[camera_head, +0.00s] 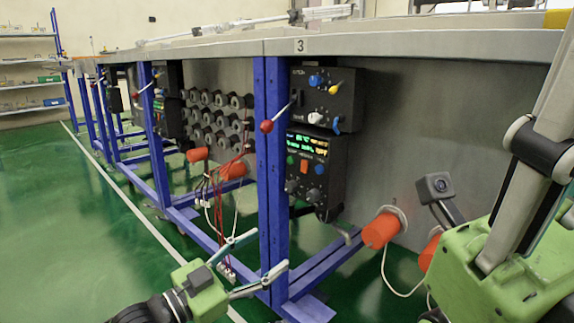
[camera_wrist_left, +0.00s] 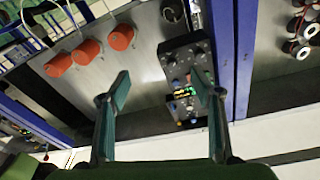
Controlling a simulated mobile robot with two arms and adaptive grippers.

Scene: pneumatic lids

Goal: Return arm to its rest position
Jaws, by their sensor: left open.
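My left gripper (camera_head: 270,252) is in the lower middle of the head view, its two thin fingers spread apart with nothing between them. It is in front of the foot of a blue post, low over the green floor. In the left wrist view its dark green fingers (camera_wrist_left: 162,90) are wide apart and empty. Beyond them shows a black control box (camera_wrist_left: 187,58) with small knobs and a lit display. My right gripper is not in view.
A long workbench (camera_head: 420,43) on blue posts (camera_head: 272,160) runs along the right. Under it are control boxes (camera_head: 318,165) and orange caps (camera_head: 380,231), which also show in the wrist view (camera_wrist_left: 88,52). A cable bundle hangs near the posts. Green floor (camera_head: 60,220) on the left is clear.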

